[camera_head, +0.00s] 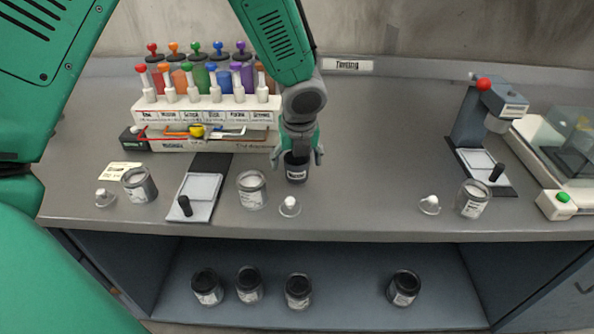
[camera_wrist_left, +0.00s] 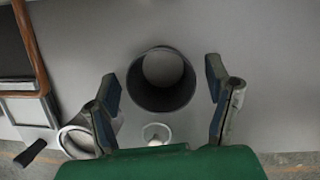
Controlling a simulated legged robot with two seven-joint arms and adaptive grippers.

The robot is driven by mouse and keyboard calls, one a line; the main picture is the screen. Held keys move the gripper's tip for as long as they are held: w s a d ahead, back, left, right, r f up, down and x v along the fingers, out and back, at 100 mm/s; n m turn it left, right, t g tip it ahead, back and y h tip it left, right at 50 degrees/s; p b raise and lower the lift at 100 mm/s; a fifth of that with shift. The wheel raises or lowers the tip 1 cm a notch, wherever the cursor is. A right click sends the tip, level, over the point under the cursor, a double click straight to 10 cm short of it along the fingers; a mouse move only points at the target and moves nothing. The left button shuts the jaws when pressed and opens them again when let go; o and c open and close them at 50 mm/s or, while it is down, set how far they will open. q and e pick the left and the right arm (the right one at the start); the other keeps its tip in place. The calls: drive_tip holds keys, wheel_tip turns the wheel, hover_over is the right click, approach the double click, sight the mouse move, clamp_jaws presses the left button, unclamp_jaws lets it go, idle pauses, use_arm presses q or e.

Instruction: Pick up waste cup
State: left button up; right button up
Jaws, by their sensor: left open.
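The waste cup (camera_head: 296,174) is a dark, open-topped cup with a small pale label, upright on the grey bench. Its label is too small to read. My left gripper (camera_head: 297,157) points down directly over it, with one finger on each side. In the left wrist view the cup (camera_wrist_left: 162,103) is between the two spread fingers of the left gripper (camera_wrist_left: 161,82), with a visible gap on each side. The left gripper is open and holds nothing. The cup's top is partly hidden by the gripper in the head view. My right gripper is not in view.
A glass jar (camera_head: 252,190) and a small clear lid with a white knob (camera_head: 290,207) are close to the cup. A rack of coloured bottles (camera_head: 205,115) stands behind left. A tray (camera_head: 200,190) is further left. Bench right of the cup is clear.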

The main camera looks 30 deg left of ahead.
use_arm(q)
drive_tip(key=x, duration=0.3)
drive_tip(key=shift+w+r, duration=0.1)
drive_tip(key=shift+w, duration=0.05)
drive_tip(key=shift+r, duration=0.1)
drive_tip(key=c, duration=1.2)
